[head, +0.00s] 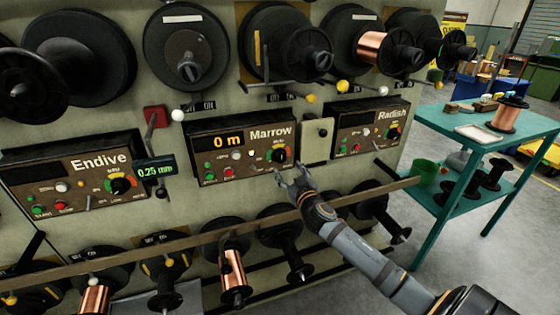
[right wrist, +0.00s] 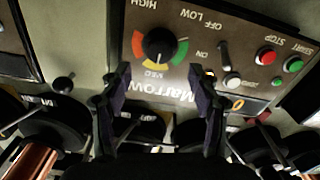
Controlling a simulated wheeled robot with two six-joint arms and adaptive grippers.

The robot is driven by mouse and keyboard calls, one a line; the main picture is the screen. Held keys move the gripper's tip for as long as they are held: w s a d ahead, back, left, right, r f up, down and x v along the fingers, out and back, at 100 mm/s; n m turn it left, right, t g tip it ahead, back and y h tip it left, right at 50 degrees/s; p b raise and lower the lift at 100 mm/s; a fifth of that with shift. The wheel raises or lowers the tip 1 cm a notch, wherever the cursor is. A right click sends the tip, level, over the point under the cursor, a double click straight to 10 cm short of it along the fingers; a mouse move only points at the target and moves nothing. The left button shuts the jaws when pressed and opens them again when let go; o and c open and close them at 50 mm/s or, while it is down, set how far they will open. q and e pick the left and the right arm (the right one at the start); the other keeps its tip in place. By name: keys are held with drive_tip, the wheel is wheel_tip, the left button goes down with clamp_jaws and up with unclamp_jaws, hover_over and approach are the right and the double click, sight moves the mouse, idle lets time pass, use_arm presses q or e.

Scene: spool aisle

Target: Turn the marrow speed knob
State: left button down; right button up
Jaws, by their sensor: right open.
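The Marrow panel (head: 205,160) is a dark brown box on the machine front, with a display reading "0 m". Its speed knob (head: 278,155) is black and round, on a coloured dial at the panel's right part. In the right wrist view, where the lettering is upside down, the knob (right wrist: 159,44) sits in a red, yellow and green arc. My right gripper (head: 290,177) is open and empty, just below the knob in the head view. In the right wrist view its fingers (right wrist: 159,76) lie either side of the knob's line, apart from it. My left gripper is out of view.
The Endive panel (head: 75,172) is at left and the Radish panel (head: 365,130) at right, each with a similar knob. Black spools hang above and below. A long rail (head: 150,247) crosses below the panels. A teal table (head: 445,125) stands at right.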

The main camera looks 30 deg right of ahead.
sight(282, 159)
drive_tip(key=p+x, duration=0.1)
drive_tip(key=x, duration=0.4)
drive_tip(key=shift+w+r, duration=0.1)
drive_tip(key=shift+w, duration=0.05)
drive_tip(key=shift+w+d, duration=0.15)
drive_tip(key=shift+w, duration=0.5)
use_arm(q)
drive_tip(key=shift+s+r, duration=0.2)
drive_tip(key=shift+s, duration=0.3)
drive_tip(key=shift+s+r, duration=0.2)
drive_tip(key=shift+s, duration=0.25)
use_arm(e)
drive_tip(key=c, duration=1.2)
